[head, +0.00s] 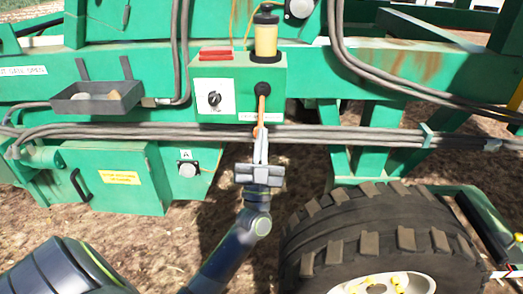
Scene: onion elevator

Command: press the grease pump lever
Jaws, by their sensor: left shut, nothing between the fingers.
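The grease pump lever (262,105) is a thin orange-brown rod with a black boot at its top. It hangs down from the front of the green pump box (228,92). A yellowish grease reservoir (265,38) with a dark cap stands on top of the box. My left gripper (261,132) points up and is shut, with its fingertips at the lower end of the lever. They overlap the lever's tip in the picture; I cannot tell for certain whether they touch. My right gripper is not in view.
Grey hoses (365,135) run across the machine behind my gripper. A large tyre (375,235) stands at the lower right. A grey tray (97,98) and a green cabinet (112,178) are at the left. Bare ground shows below.

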